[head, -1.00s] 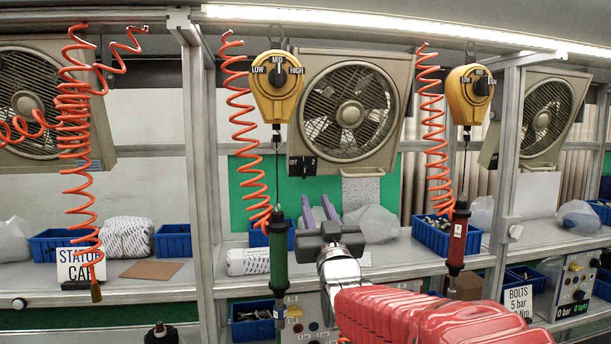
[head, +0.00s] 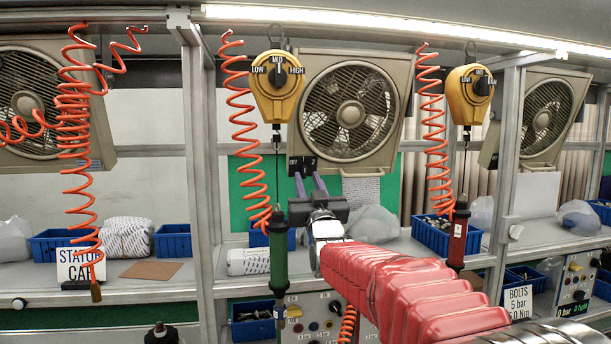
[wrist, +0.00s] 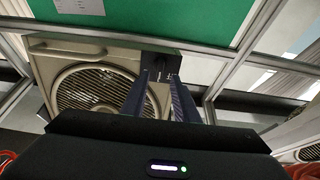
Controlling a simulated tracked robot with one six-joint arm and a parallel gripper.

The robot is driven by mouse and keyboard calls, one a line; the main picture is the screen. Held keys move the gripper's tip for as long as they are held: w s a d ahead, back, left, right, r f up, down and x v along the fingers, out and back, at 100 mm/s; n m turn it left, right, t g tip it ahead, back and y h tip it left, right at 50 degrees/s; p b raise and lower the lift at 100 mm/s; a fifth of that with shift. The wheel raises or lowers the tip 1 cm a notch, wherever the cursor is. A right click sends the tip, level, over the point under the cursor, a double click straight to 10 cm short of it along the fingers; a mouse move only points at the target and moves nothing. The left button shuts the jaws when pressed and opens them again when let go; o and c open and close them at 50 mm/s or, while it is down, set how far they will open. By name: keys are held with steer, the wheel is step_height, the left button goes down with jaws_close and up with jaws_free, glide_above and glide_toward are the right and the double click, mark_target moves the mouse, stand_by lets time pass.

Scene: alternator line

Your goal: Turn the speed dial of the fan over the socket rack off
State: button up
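The middle fan (head: 350,112), a beige box fan, hangs above the shelf. The panel also shows in the wrist view (wrist: 161,62). My gripper (head: 309,178) is open and empty, its two purple-blue fingers pointing up at the panel from just below in the head view. In the wrist view the fingertips (wrist: 161,76) lie either side of the dial area. Contact and the dial's setting cannot be told. I cannot make out a socket rack for certain.
A yellow balancer (head: 276,87) with a green tool (head: 278,255) hangs left of my arm; a red tool (head: 458,235) hangs to the right. Orange coiled hoses hang nearby. Other fans stand at left (head: 30,100) and right (head: 545,115). Blue bins (head: 445,237) line the shelf.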

mark_target(305, 171)
steer(key=shift+x, duration=1.85)
steer(key=shift+f, duration=0.1)
steer(key=shift+c, duration=0.2)
jaws_close()
